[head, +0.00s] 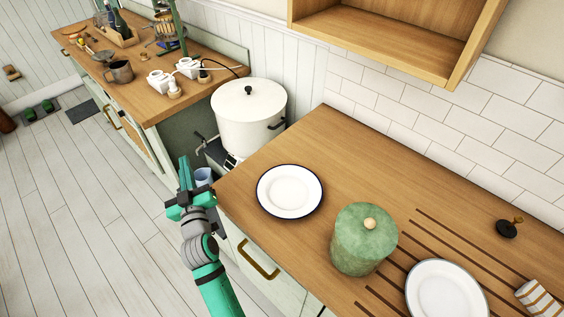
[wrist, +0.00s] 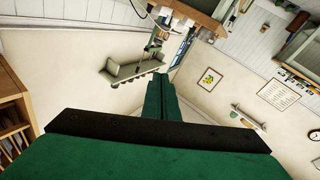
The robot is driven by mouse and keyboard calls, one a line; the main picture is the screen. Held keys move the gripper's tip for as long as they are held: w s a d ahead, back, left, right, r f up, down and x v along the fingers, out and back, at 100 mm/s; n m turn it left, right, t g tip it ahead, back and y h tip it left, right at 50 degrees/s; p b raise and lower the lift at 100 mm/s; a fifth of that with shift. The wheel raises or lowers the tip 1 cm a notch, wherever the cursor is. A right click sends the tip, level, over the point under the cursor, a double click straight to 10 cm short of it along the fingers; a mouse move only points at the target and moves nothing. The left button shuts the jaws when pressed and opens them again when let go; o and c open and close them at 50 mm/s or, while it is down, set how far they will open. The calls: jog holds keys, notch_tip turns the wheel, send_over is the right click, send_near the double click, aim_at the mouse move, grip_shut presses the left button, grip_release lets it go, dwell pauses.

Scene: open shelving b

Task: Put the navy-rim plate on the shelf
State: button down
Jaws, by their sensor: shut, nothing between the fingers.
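The navy-rim plate (head: 290,191) is white with a dark blue edge and lies flat on the wooden counter (head: 325,130) in the head view, near its left end. The open wooden shelf (head: 385,45) hangs on the wall above, at the top right, and looks empty where its inside shows. My gripper (head: 186,166) is up beside the counter's left end, left of the plate and apart from it. It is shut and empty. In the wrist view its green fingers (wrist: 160,105) meet, pointing at the walls and ceiling; the plate is not in that view.
A green lidded jar (head: 364,240) stands right of the plate, with a second, grey-rimmed plate (head: 447,290) beyond it. A large white pot (head: 249,118) stands on the stove behind my gripper. Counter behind the navy-rim plate is clear.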

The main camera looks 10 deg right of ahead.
jog(key=w+d+r+m+g+h, duration=0.2)
jog(key=w+d+r+m+h, duration=0.15)
jog(key=d, duration=0.65)
jog(key=w+d+r+m+g+h, duration=0.25)
jog(key=w+d+h, duration=0.2)
jog(key=d, duration=0.55)
jog(key=w+d+r+m+g+h, duration=0.25)
jog(key=d+h, duration=0.25)
jog(key=d, duration=0.4)
jog(key=s+d+m+g, duration=0.3)
jog(key=d+m+g, duration=0.15)
jog(key=d, duration=0.45)
jog(key=s+f+m+g+y, duration=0.35)
jog(key=s+g+y, duration=0.2)
jog(key=s, duration=0.25)
jog(key=shift+n+y, duration=0.35)
jog(key=shift+n, duration=0.1)
jog(key=x, duration=0.9)
jog(key=shift+w+d+f, duration=0.1)
jog(key=shift+w+f, duration=0.1)
jog(key=shift+f, duration=0.05)
jog(key=shift+s+a+f, duration=0.15)
jog(key=shift+s+a, duration=0.15)
jog(key=shift+a, duration=0.3)
jog(key=shift+s+a+f, duration=0.2)
jog(key=shift+s+a, duration=0.15)
jog(key=shift+a, duration=0.25)
jog(key=shift+s+a, duration=0.4)
jog(key=shift+s, duration=0.2)
